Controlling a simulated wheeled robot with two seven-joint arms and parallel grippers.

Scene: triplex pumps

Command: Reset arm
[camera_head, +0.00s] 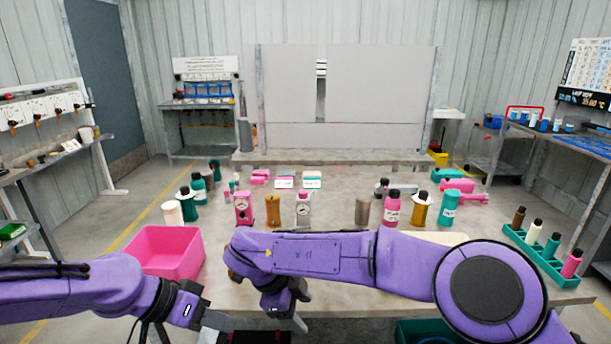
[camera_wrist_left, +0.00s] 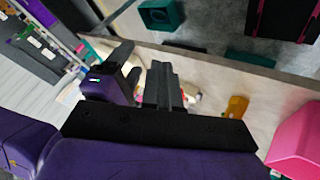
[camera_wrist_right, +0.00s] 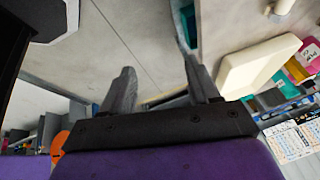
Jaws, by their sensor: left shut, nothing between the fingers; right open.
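My left gripper (camera_head: 213,322) is low at the table's front edge in the head view, in front of the pink bin. Its fingers are together and empty in the left wrist view (camera_wrist_left: 162,85). My right arm reaches across the front of the table from the right. My right gripper (camera_head: 290,312) hangs just right of the left one, partly hidden by its own wrist. In the right wrist view (camera_wrist_right: 160,90) its fingers are apart with nothing between them.
A pink bin (camera_head: 161,257) stands at the table's front left. Bottles, such as a pink one (camera_head: 391,209), and pump parts stand across the table (camera_head: 335,212). A green rack (camera_head: 540,258) with several bottles sits at the right edge. My right forearm covers the front middle.

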